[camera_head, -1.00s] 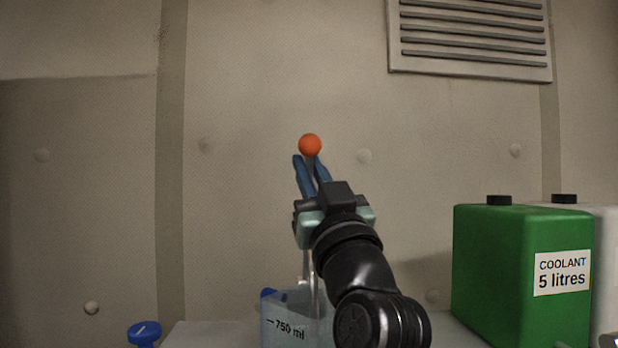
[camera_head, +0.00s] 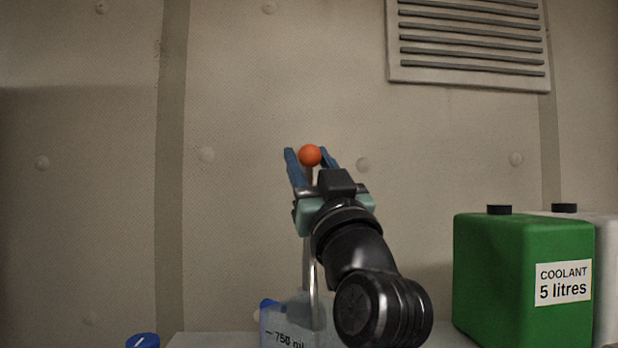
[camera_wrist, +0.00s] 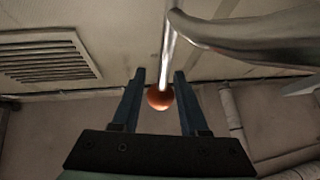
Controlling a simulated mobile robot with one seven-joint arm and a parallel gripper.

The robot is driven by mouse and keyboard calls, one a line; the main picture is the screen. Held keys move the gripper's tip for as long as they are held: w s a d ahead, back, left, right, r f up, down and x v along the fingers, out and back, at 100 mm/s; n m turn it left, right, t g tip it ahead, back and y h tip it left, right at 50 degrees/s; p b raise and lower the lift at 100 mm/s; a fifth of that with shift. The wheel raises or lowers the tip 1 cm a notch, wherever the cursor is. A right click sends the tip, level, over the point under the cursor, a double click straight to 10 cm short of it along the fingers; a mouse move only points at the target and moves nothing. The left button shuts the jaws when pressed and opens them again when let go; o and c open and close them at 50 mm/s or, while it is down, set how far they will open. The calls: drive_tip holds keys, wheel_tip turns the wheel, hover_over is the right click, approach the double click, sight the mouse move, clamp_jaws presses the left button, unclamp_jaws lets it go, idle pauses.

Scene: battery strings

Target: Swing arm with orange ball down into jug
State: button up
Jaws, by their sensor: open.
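The orange ball (camera_head: 310,155) sits at the top end of a thin metal arm (camera_head: 308,265), which rises above the jug in the head view. In the wrist view the ball (camera_wrist: 160,97) lies between the two blue fingers, with gaps on both sides. My gripper (camera_head: 308,155) is open around the ball, apart from it. The see-through jug (camera_head: 272,323), marked 750 ml, stands low in the head view, partly hidden by my arm and cut off by the lower edge. In the wrist view a wide shiny metal piece (camera_wrist: 245,38) joins the rod.
A green coolant can (camera_head: 500,265) stands at the right, with a white can (camera_head: 605,265) behind it. A blue knob (camera_head: 143,341) shows at the lower left. A vent (camera_head: 468,42) is on the back wall. The space around the ball is clear.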

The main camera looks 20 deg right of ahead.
wheel_tip(320, 180, up, 8)
drive_tip(key=shift+f, duration=0.2)
